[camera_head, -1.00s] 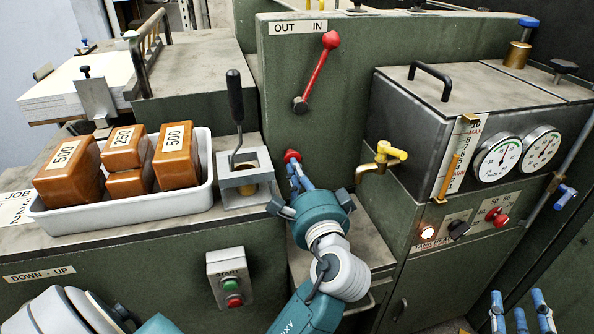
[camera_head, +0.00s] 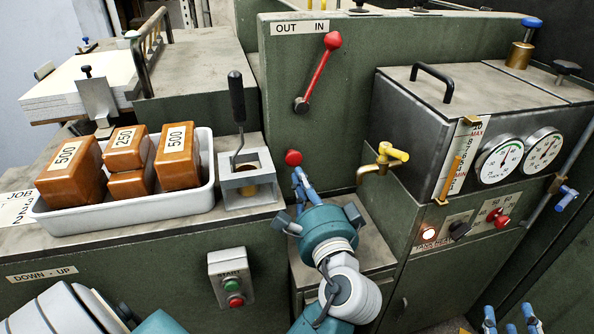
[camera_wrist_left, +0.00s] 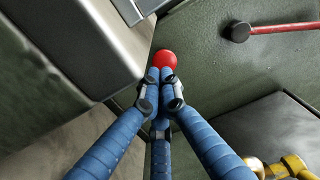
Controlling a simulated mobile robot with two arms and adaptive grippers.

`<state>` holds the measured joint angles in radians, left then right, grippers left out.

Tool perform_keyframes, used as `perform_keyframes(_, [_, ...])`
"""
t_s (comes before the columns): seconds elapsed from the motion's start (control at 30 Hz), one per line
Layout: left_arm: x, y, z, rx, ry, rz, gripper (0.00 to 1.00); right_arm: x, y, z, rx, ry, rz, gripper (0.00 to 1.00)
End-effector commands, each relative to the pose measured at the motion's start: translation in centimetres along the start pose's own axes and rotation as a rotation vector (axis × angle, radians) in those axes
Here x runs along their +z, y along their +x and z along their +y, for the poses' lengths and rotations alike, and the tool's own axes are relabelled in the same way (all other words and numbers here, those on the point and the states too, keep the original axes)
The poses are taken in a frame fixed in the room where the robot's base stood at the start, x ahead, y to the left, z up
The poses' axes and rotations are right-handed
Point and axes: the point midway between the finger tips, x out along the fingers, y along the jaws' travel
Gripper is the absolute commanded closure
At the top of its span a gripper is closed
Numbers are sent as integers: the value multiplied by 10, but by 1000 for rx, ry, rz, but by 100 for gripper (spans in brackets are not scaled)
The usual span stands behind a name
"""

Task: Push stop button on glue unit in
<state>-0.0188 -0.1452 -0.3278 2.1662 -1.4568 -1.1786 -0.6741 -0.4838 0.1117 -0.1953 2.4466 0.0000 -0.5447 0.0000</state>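A red round button (camera_head: 293,158) sits on the dark green upright panel (camera_head: 345,125), below the red-knobbed lever. It also shows in the left wrist view (camera_wrist_left: 165,59), just beyond the fingertips. My left gripper (camera_head: 299,174) has its blue fingers drawn together with nothing held between them. In the head view a small gap shows between its tips and the button. In the wrist view the tips overlap the button's lower edge, so depth is hard to judge. My right gripper (camera_head: 512,318) is at the bottom right, fingers apart and empty, partly cut off by the frame.
The red lever (camera_head: 318,70) leans toward IN under the OUT IN label. A brass tap (camera_head: 380,160) juts out right of the button. A metal bracket with a black-handled tool (camera_head: 237,100) stands left. A START box (camera_head: 232,278) with green and red buttons is below.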

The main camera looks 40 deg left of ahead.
Motion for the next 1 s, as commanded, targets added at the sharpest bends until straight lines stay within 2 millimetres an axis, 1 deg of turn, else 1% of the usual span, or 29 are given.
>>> perform_keyframes(0.03, [0,-9,1,3,0,1,100,0,0,0,0,0,0,60])
perform_keyframes(0.1, [0,-19,1,4,1,1,100,0,0,0,0,0,0,60])
perform_keyframes(0.2, [0,-31,0,3,1,1,100,0,0,0,0,0,0,60])
perform_keyframes(0.4, [-1,-42,0,7,-2,2,100,0,0,0,0,0,0,60])
perform_keyframes(0.77, [-1,-43,1,9,0,4,100,0,0,0,0,0,0,60])
perform_keyframes(0.87, [-1,-39,2,9,0,3,100,0,0,0,0,0,0,60])
perform_keyframes(1.0, [-1,-27,1,7,-1,0,100,0,0,0,1,0,0,60])
